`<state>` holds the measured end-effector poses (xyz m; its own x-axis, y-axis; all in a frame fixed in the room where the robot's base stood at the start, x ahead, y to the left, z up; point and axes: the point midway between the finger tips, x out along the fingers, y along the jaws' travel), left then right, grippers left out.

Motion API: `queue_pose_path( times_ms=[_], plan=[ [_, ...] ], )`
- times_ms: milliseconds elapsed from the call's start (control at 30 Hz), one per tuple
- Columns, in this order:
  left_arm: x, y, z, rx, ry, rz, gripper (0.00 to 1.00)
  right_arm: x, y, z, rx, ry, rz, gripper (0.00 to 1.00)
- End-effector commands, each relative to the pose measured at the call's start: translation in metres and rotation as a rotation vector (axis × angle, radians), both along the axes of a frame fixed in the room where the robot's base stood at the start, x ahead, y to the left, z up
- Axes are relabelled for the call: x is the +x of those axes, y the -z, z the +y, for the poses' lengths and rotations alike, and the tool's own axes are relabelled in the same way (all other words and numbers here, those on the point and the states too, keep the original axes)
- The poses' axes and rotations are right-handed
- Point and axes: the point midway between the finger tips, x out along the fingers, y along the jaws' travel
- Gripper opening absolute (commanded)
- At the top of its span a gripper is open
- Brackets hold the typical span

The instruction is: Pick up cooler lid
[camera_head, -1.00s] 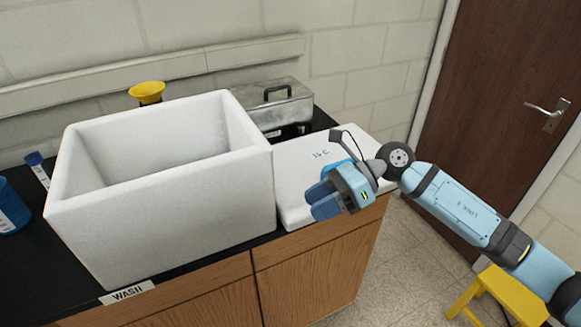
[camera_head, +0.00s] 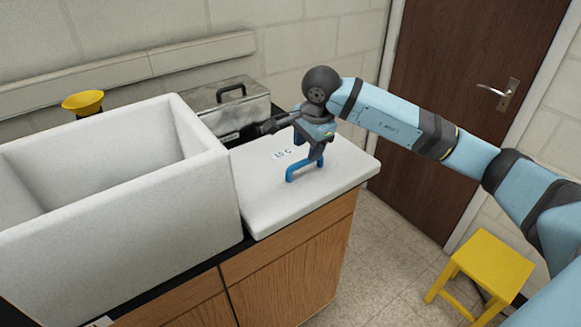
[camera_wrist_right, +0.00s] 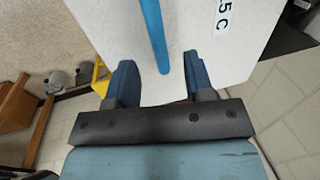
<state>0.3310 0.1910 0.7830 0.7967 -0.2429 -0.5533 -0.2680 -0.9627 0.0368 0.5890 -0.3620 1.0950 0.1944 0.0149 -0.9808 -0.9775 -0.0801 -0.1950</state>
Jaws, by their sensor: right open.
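The cooler lid (camera_head: 255,200) is a thick white slab lying flat on the counter, right of the white open cooler box (camera_head: 215,205). A blue handle (camera_head: 291,174) stands on the lid, beside a printed label. My right gripper (camera_head: 318,157) is over the lid at the handle, partly hiding it. In the right wrist view, the open gripper (camera_wrist_right: 161,82) has one finger on each side of the blue handle (camera_wrist_right: 152,30), with gaps on both sides. Whether the fingers reach down around it is unclear. My left gripper is out of view.
A metal container (camera_head: 215,112) with a black handle stands behind the lid, close to my right wrist. A yellow funnel-like object (camera_head: 83,102) is behind the cooler box. A yellow stool (camera_head: 490,262) stands on the floor at right.

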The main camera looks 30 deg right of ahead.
Motion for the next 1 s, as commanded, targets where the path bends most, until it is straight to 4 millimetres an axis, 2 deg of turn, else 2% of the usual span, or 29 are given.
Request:
queue_pose_path(
  times_ms=[167, 500, 767, 800, 1000],
  plan=[
    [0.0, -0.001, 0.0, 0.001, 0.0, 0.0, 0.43, 0.002, 0.012, 0.001, 0.001, 0.001, 0.002, 0.48],
    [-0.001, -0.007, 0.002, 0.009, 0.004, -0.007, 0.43, 0.009, 0.056, 0.001, 0.002, 0.001, 0.002, 0.48],
    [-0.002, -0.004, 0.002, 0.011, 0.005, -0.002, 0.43, 0.01, 0.06, 0.001, 0.001, 0.001, 0.0, 0.48],
    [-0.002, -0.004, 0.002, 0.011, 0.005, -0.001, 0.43, 0.01, 0.06, 0.001, 0.001, 0.001, 0.0, 0.43],
    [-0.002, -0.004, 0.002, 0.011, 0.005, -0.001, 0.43, 0.01, 0.06, 0.001, 0.001, 0.001, 0.0, 0.0]
  ],
)
